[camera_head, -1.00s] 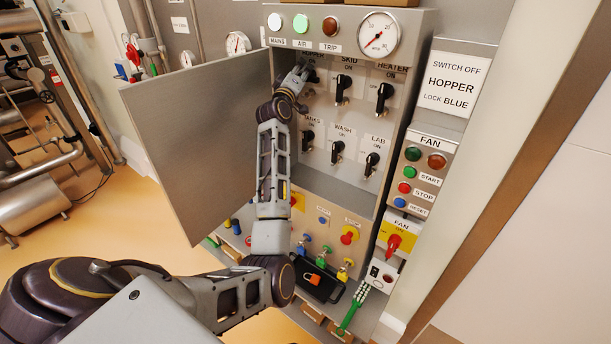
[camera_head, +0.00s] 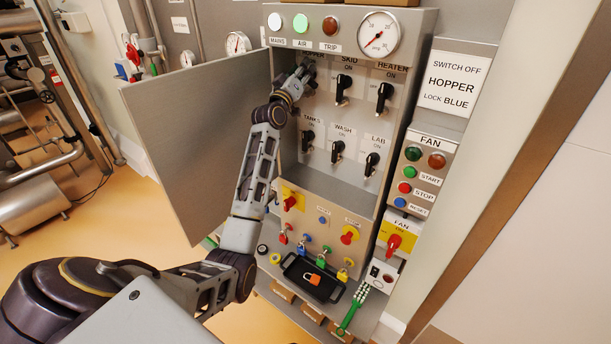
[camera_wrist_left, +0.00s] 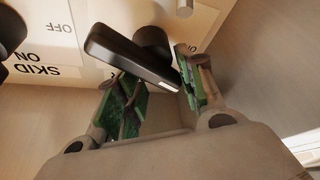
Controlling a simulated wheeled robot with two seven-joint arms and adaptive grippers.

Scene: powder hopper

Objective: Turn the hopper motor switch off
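The hopper motor switch is the top-left switch of the panel, under a partly hidden label ending in "PPER" (camera_head: 314,56). My left gripper (camera_head: 306,72) is at this switch and hides most of it in the head view. In the left wrist view, a black switch handle (camera_wrist_left: 130,55) lies slanted across the space at the fingertips. My left gripper (camera_wrist_left: 158,82) is open there, with one green-padded finger on each side of the handle's white-marked end. The right finger is very close to that end; contact is unclear. My right gripper is out of view.
The skid switch (camera_head: 343,88) is just right of my gripper, with the heater switch (camera_head: 384,97) beyond. The tanks switch (camera_head: 307,140) is below. The open cabinet door (camera_head: 195,140) stands left of my arm. A sign (camera_head: 456,84) reads "Switch off hopper, lock blue".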

